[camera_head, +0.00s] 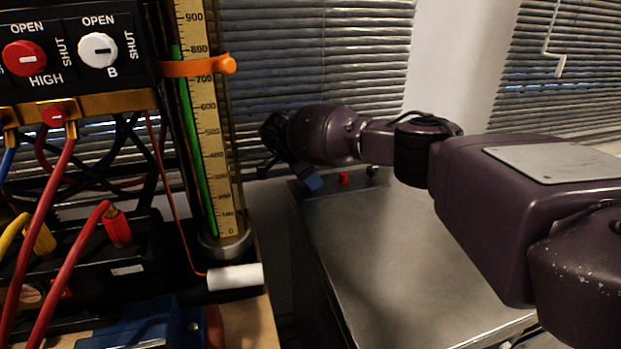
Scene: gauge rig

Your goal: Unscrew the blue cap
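A small blue piece (314,182), which looks like the blue cap, shows at the back left edge of the grey metal cabinet (400,260). It appears slightly tilted. My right gripper (280,165) reaches in from the right, over the back of the cabinet, and its dark fingers point down close to the blue piece. The fingers are small and dark against the blinds. I cannot tell whether they touch the blue piece or how far apart they are. My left gripper is not in view.
A red cap (343,178) and a dark fitting (372,171) stand right of the blue piece. A gauge tube (215,130) with an orange clamp (196,67) stands at left, beside a valve panel (70,50) and cables. The cabinet top is otherwise clear.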

